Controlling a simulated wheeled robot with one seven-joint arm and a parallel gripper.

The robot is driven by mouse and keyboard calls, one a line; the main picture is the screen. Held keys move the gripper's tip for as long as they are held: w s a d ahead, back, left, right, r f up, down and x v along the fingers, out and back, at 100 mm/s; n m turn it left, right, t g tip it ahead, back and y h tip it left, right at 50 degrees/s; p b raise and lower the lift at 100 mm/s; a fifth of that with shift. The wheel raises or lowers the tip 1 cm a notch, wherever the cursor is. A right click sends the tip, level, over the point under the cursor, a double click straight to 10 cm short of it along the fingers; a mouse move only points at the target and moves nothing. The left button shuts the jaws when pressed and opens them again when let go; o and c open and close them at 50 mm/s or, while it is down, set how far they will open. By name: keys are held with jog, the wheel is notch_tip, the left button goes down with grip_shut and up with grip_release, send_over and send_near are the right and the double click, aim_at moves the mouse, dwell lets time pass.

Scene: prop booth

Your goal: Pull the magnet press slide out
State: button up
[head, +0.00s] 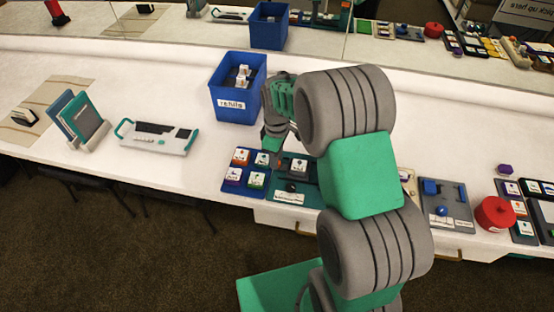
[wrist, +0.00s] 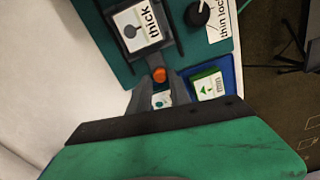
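The magnet press is a teal unit (head: 299,187) on the counter, partly behind my arm in the head view. In the wrist view its teal base (wrist: 222,45) fills the top. Its dark slide (wrist: 158,55) carries a white tile marked "thick" (wrist: 137,27) and has a small orange knob (wrist: 159,75) at its near end. My gripper (wrist: 160,79) has its two grey fingers close together, one on each side of the knob, with almost no gap left.
A blue tray of picture tiles (head: 243,183) lies directly left of the press. A blue bin (head: 236,95) stands behind it. A white tool (head: 158,137) and a book stand (head: 88,130) are farther left. A red round container (head: 495,214) is at right. The counter's front edge is close.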

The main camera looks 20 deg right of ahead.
jog(key=o, duration=0.3)
jog(key=shift+s+f, duration=0.1)
notch_tip(320, 180, up, 8)
jog(key=shift+d+f+b, duration=0.1)
jog(key=shift+b, duration=0.35)
